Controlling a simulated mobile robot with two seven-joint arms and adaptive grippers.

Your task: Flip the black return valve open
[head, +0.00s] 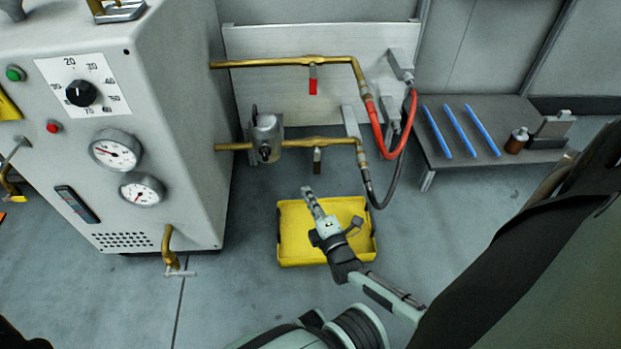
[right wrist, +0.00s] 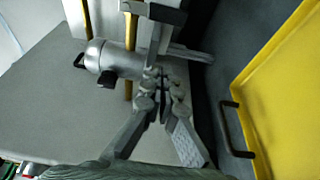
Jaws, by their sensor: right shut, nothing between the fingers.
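The black return valve (head: 317,160) is on the lower brass pipe (head: 320,141). Its dark lever hangs straight down, across the pipe. My right gripper (head: 306,192) is shut and empty, a little below the lever and apart from it, above the yellow tray. In the right wrist view its fingers (right wrist: 160,75) come together in front of the silver pump body (right wrist: 122,62). I cannot pick out the black lever for sure in that view. My left gripper is not in view.
A red-handled valve (head: 313,82) hangs on the upper pipe (head: 280,62). Red (head: 375,120) and black (head: 371,188) hoses curve down at the right. A yellow tray (head: 287,225) lies on the floor. The grey cabinet (head: 185,120) stands left, a low bench (head: 480,120) right.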

